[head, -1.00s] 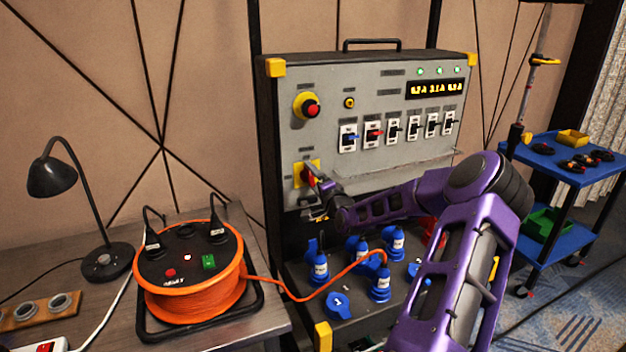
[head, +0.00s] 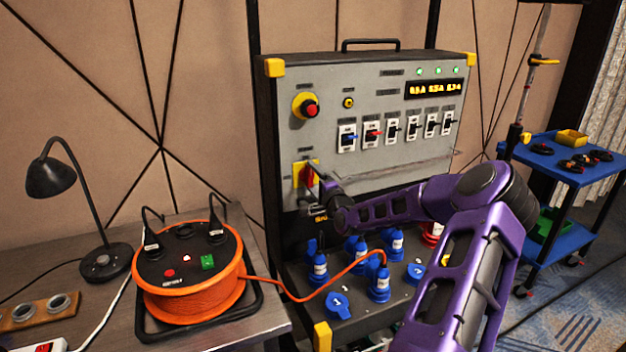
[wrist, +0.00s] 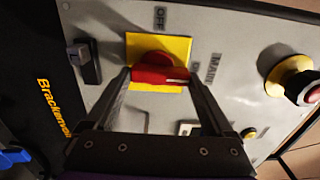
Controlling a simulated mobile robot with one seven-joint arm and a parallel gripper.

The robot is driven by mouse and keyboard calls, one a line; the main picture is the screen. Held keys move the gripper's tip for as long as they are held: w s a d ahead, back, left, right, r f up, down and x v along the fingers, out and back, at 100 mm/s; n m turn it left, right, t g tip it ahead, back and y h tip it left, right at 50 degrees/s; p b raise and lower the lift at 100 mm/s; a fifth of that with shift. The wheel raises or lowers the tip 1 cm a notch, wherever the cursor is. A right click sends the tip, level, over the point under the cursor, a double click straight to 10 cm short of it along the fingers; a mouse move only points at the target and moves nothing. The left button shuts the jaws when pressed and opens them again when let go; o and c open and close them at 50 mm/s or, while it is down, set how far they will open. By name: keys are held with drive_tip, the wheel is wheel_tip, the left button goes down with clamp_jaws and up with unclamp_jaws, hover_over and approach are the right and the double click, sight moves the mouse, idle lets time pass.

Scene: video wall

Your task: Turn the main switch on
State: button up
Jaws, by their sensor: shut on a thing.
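The main switch is a red rotary handle (head: 308,175) on a yellow plate (head: 298,171), low on the left of the grey panel. In the wrist view the red handle (wrist: 160,75) lies between my two fingers, and the yellow plate (wrist: 172,47) shows behind it. My gripper (head: 314,181) is shut on the handle; it also shows in the wrist view (wrist: 160,82). The handle stands about upright on the panel, its end towards the MAIN label (wrist: 210,68). The OFF label (wrist: 160,18) is off to its side.
A red-and-yellow emergency stop (head: 308,107) sits above the switch. A row of breakers (head: 393,131) and a lit display (head: 434,89) are to its right. Blue plugs (head: 380,283) stand below. An orange cable reel (head: 190,290) is on the left table.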

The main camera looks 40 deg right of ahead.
drive_tip(key=o, duration=1.1)
drive_tip(key=p+v, duration=0.1)
drive_tip(key=v, duration=1.6)
drive_tip(key=shift+s, duration=0.3)
drive_tip(key=shift+w+f, duration=0.1)
drive_tip(key=shift+f, duration=0.05)
